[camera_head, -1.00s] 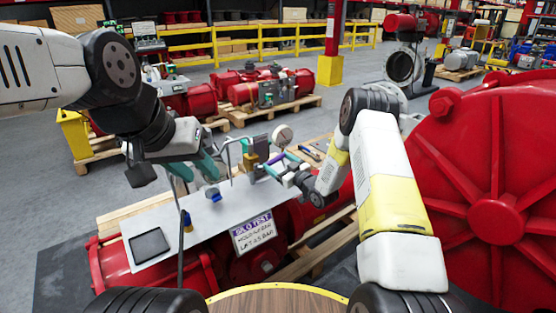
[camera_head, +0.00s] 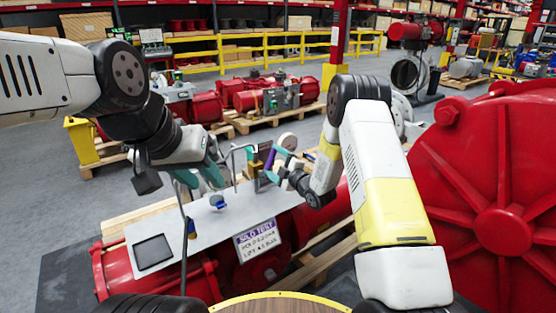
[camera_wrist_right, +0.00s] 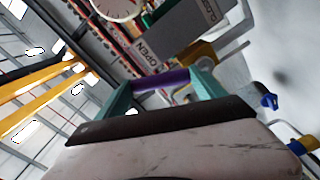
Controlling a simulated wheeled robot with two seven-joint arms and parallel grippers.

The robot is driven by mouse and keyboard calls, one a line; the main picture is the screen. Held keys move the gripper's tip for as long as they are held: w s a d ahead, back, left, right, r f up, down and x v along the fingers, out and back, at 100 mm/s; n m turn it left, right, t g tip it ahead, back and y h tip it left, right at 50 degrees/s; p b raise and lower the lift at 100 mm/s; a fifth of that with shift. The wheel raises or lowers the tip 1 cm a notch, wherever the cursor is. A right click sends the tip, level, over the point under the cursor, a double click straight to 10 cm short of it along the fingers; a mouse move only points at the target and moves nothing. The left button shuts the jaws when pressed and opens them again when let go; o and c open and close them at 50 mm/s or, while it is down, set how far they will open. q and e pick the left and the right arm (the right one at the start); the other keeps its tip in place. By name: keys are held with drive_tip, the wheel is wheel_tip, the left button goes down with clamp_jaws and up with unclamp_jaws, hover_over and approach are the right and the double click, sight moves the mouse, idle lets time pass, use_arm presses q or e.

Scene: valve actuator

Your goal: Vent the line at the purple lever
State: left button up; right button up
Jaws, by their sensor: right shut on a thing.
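The purple lever (camera_head: 270,159) stands steeply upright at the right end of the grey plate (camera_head: 165,230). My right gripper (camera_head: 276,168) is shut on it from the right. In the right wrist view the purple handle (camera_wrist_right: 160,80) lies between its teal fingers. Behind the handle, OPEN (camera_wrist_right: 146,54) and CLOSED lettering shows on a panel, tilted in that view. My left gripper (camera_head: 200,178) hangs above the plate to the left, its teal fingers apart and nothing seen between them.
A round gauge (camera_head: 287,141) stands close behind the lever. A blue-handled part (camera_head: 217,201) sits below my left gripper. A large red housing (camera_head: 490,200) fills the right.

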drive_tip(key=shift+s+a+r+n, duration=0.15)
drive_tip(key=shift+s+a+n, duration=0.3)
drive_tip(key=shift+n, duration=0.6)
drive_tip(key=shift+s+a+r+n, duration=0.15)
drive_tip(key=shift+s+a+n, duration=0.3)
drive_tip(key=shift+n, duration=0.6)
drive_tip(key=shift+w+a, duration=0.1)
drive_tip(key=shift+a, duration=0.05)
drive_tip(key=o, duration=2.1)
drive_tip(key=shift+c, duration=0.2)
drive_tip(key=v, duration=0.8)
